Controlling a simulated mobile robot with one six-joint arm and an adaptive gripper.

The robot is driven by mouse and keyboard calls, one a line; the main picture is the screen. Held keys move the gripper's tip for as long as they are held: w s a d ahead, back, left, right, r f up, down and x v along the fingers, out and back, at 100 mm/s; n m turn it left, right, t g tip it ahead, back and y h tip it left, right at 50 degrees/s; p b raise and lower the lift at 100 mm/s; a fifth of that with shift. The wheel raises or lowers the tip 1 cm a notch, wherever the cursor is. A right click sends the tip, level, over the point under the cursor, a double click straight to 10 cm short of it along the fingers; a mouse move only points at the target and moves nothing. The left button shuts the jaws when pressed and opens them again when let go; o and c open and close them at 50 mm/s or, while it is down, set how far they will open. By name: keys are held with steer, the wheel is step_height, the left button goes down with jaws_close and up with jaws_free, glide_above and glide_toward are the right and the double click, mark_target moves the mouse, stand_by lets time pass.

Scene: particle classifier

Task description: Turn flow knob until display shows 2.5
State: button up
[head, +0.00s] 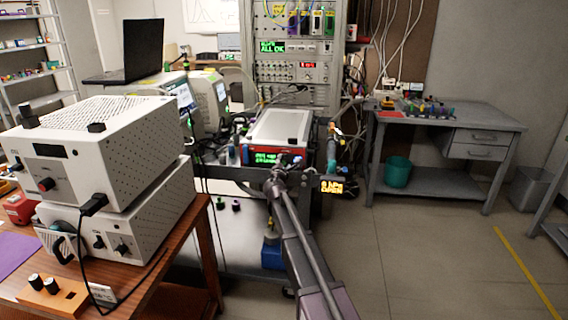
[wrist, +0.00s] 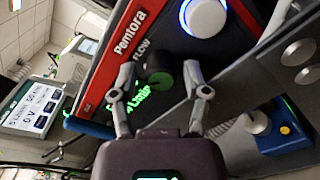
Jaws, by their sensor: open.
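In the head view the instrument (head: 280,133) is a white-topped box with a red edge at the end of my arm. Its display (head: 265,158) is lit green but too small to read.
A large white button with a blue ring (wrist: 203,17) is near the knob. A blue block with a round knob (wrist: 277,128) is at the right in the wrist view. Stacked white boxes (head: 105,150) stand on the wooden table at the left. The floor (head: 420,250) at the right is clear.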

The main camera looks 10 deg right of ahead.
steer(key=v, duration=0.7)
steer(key=shift+s, duration=0.2)
steer(key=shift+a, duration=0.15)
steer(key=s+n, duration=0.1)
steer(key=n, duration=0.2)
steer(key=s+a+n, duration=0.1)
steer(key=s+n, duration=0.1)
steer(key=n, duration=0.2)
steer(key=s+a+n, duration=0.1)
steer(key=s+n, duration=0.1)
steer(key=n, duration=0.1)
steer(key=shift+s+f+n, duration=0.15)
steer(key=shift+n, duration=0.25)
steer(key=shift+d, duration=0.1)
steer(key=x, duration=1.3)
steer(key=shift+w+d, duration=0.1)
steer(key=shift+w, duration=0.25)
